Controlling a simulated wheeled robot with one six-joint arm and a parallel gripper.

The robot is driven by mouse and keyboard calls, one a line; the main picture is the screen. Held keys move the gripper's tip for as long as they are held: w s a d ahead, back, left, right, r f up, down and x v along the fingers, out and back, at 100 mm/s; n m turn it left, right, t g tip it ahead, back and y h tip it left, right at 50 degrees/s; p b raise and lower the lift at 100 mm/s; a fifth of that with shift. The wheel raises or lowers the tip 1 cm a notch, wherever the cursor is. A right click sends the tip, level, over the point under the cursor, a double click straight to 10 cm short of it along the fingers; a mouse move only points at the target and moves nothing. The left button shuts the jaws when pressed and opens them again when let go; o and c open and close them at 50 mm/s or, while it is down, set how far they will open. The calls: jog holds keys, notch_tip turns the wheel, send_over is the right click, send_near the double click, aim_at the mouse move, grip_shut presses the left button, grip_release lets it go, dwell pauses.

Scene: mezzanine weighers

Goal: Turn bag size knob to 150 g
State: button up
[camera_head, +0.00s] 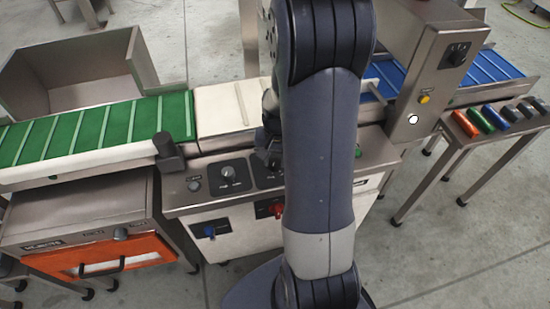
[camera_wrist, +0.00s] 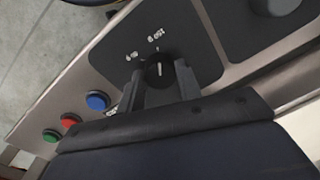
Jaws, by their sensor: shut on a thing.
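The black bag size knob (camera_wrist: 158,72) sits on a dark plate (camera_wrist: 203,62) in the wrist view. A short white mark shows on the knob's face. Small white labels (camera_wrist: 156,34) are printed around it; they are too small and tilted to read surely. My gripper (camera_wrist: 163,84) is shut on the knob, one finger on each side. In the camera_head view my gripper (camera_head: 268,140) is mostly hidden behind my arm, over the control panel (camera_head: 205,202). The held knob is hidden there.
Blue (camera_wrist: 97,101), red (camera_wrist: 69,120) and green (camera_wrist: 51,136) buttons lie left of the knob plate. A larger dark knob (camera_wrist: 274,5) is at upper right. In the camera_head view, a steel column (camera_head: 425,75) rises right of my arm, and a green belt (camera_head: 95,130) runs left.

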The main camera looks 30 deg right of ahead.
aim_at(277, 162)
jog(key=o, duration=1)
jog(key=r, duration=0.5)
jog(key=r+p, duration=0.1)
jog(key=r, duration=0.4)
jog(key=shift+s+d+r+p, duration=0.2)
jog(key=shift+r+p, duration=0.1)
jog(key=shift+r, duration=0.1)
jog(key=shift+f, duration=0.1)
jog(key=f, duration=0.3)
jog(key=f+b, duration=0.1)
jog(key=f, duration=0.7)
jog(key=shift+w+a+b, duration=0.15)
jog(key=shift+a+b, duration=0.1)
jog(key=shift+b, duration=0.1)
jog(key=shift+r, duration=0.2)
